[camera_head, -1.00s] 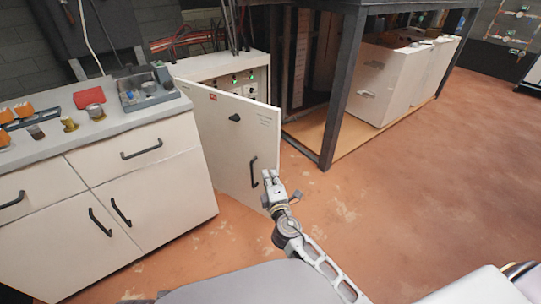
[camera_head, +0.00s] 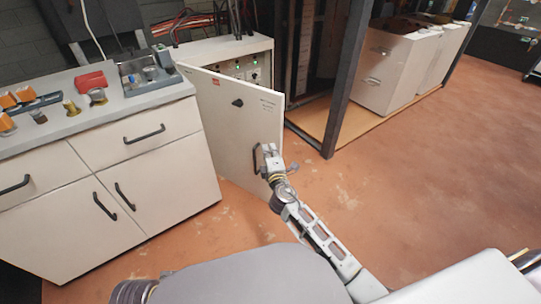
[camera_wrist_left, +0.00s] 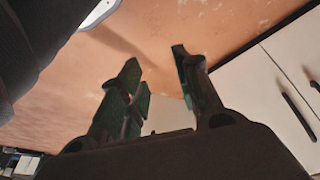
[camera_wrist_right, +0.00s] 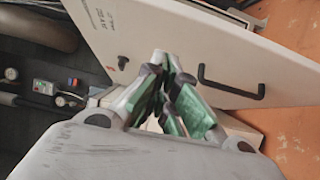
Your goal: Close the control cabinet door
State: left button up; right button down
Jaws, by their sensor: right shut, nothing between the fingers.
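The control cabinet door (camera_head: 232,125) is a white panel with a black knob and a black handle (camera_head: 256,160), standing open in front of the white control cabinet (camera_head: 215,50). Green lights show on the panel inside. My right gripper (camera_head: 270,150) is at the door's outer face near the handle, by the free edge. In the right wrist view, the fingers (camera_wrist_right: 172,75) are together and empty, with the door (camera_wrist_right: 200,45) ahead and the handle (camera_wrist_right: 230,85) to their right. Contact with the door cannot be told. My left gripper (camera_wrist_left: 160,85) has its fingers apart and empty over the floor.
A white counter with drawers (camera_head: 105,190) stands left of the door, with orange-capped parts, a red item (camera_head: 91,81) and a grey tray on top. A dark frame post (camera_head: 346,85) stands right of the cabinet. The orange floor (camera_head: 420,170) at right is clear.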

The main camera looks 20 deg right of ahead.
aim_at(271, 130)
jog(key=shift+w+d+b, duration=0.15)
jog(key=shift+w+d, duration=0.4)
jog(key=shift+w, duration=0.5)
jog(key=shift+w+d+b, duration=0.1)
jog(key=shift+w+d, duration=0.5)
jog(key=shift+w, duration=0.5)
jog(key=shift+w+d+b, duration=0.15)
jog(key=shift+w+d, duration=0.4)
jog(key=shift+w, duration=0.5)
